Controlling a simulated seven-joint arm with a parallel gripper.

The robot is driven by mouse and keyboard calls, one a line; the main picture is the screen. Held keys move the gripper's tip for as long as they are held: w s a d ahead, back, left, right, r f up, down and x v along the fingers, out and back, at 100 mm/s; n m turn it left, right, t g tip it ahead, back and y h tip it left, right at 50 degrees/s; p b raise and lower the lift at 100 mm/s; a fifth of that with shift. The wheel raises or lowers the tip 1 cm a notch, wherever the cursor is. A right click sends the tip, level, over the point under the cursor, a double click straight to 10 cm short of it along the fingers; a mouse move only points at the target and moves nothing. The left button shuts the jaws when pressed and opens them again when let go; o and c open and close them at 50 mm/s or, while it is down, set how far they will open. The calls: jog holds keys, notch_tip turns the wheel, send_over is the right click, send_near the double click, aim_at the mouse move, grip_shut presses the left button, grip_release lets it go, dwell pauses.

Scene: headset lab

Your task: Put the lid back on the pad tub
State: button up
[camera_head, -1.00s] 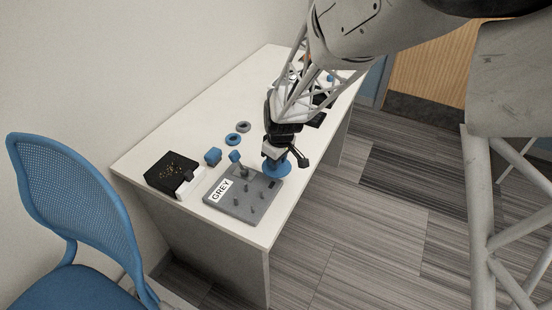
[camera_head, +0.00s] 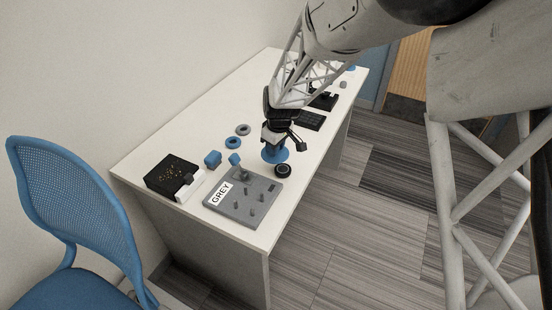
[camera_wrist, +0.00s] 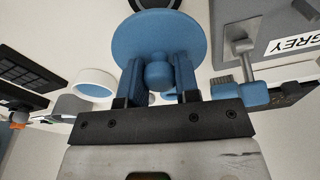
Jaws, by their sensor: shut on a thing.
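The blue round lid (camera_head: 275,155) hangs under my gripper (camera_head: 274,145) above the white desk. In the wrist view, my gripper (camera_wrist: 158,78) is shut on the knob of the lid (camera_wrist: 160,35), with one blue finger on each side. An open white round tub (camera_wrist: 95,83) with blue inside shows left of the lid in the wrist view and looks like the pad tub. The lid is apart from it. I cannot make out the tub in the head view, where my arm covers part of the desk.
The grey board marked GREY (camera_head: 243,197) with upright pegs lies near the front, and a black round thing (camera_head: 283,171) is beside the lid. A blue ring (camera_head: 233,142), a grey ring (camera_head: 243,129), a black box (camera_head: 171,174) and a keyboard (camera_head: 311,121) are on the desk.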

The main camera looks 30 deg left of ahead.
jog(key=w+a+r, duration=0.1)
jog(key=w+a, duration=0.2)
jog(key=w, duration=0.3)
jog(key=w+a+r, duration=0.2)
jog(key=w, duration=0.4)
jog(key=w+a+r+n, duration=0.1)
jog(key=w+a, duration=0.2)
jog(key=w, duration=0.3)
jog(key=shift+a+r, duration=0.15)
jog(key=shift+a, duration=0.2)
jog(key=shift+f, duration=0.25)
jog(key=shift+f, duration=2.9)
jog(key=shift+f, duration=0.2)
jog(key=o, duration=1.5)
jog(key=shift+c, duration=0.2)
notch_tip(320, 180, up, 7)
dwell(0.6)
